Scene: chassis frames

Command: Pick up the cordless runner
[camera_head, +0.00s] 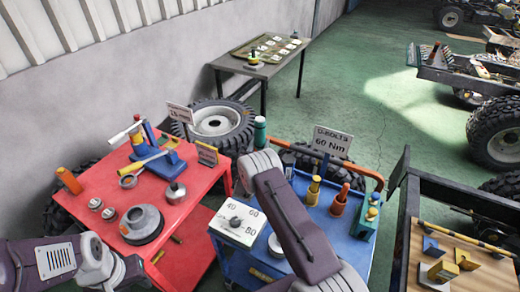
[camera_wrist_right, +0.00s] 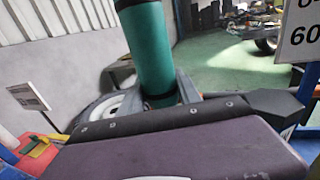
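I cannot pick out the cordless runner for certain. Several upright tools stand on the blue cart (camera_head: 345,247), among them a yellow-and-dark one (camera_head: 313,190) and an orange one (camera_head: 339,201). My right gripper (camera_head: 262,160) is at the cart's far left corner, seen from behind, with its fingers hidden.
A dial box (camera_head: 238,222) sits on the blue cart's left side. A red table (camera_head: 95,180) with a blue press (camera_head: 170,160) stands left. A wooden-topped bench (camera_head: 475,280) is right. Green floor lies open behind.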

